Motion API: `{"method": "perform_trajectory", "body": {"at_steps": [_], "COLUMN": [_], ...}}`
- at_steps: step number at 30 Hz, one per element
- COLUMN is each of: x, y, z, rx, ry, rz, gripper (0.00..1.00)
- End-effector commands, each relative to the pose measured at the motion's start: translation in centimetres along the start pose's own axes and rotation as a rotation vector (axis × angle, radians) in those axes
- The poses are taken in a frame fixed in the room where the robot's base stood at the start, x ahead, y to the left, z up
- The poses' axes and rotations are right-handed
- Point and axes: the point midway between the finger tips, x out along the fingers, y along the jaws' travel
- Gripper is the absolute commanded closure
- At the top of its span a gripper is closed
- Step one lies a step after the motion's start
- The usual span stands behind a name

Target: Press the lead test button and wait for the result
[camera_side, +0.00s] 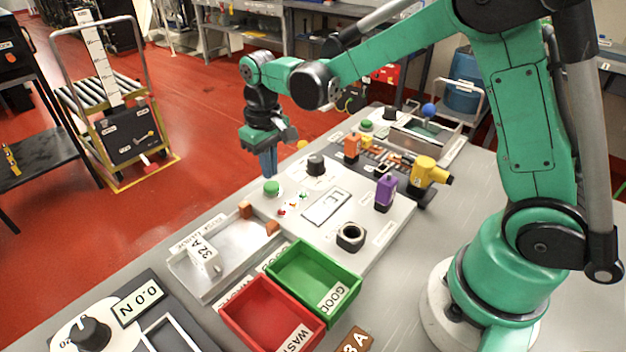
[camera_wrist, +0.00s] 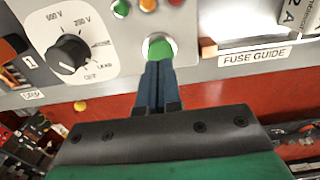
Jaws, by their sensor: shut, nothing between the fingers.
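My gripper (camera_side: 269,174) is shut and empty, pointing down just above a round green button (camera_side: 271,188) on the pale test panel. In the wrist view, the closed blue fingers (camera_wrist: 158,66) reach to the near edge of that green button (camera_wrist: 160,48); I cannot tell whether they touch it. A display (camera_side: 327,206) lies on the panel, with characters too small to read surely. Small indicator lamps (camera_side: 290,207) sit beside the button, and the wrist view shows green, orange (camera_wrist: 148,5) and red ones. Another green button (camera_side: 366,126) is farther back.
A black selector knob (camera_side: 316,164) stands near my gripper. Green (camera_side: 347,292) and red (camera_side: 236,318) bins, a metal tray (camera_side: 190,273) marked 32 A, a purple tool (camera_side: 385,192) and a yellow tool (camera_side: 427,172) are around. The red floor lies beyond the table edge.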

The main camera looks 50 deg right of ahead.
Motion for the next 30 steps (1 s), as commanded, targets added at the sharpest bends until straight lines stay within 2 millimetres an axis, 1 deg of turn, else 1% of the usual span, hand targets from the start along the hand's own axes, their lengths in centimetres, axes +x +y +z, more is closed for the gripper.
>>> {"method": "perform_trajectory", "body": {"at_steps": [30], "x": [2.0], "y": [0.0], "z": [0.0], "rx": [0.000], "ry": [0.000], "rz": [0.000], "gripper": [1.00]}}
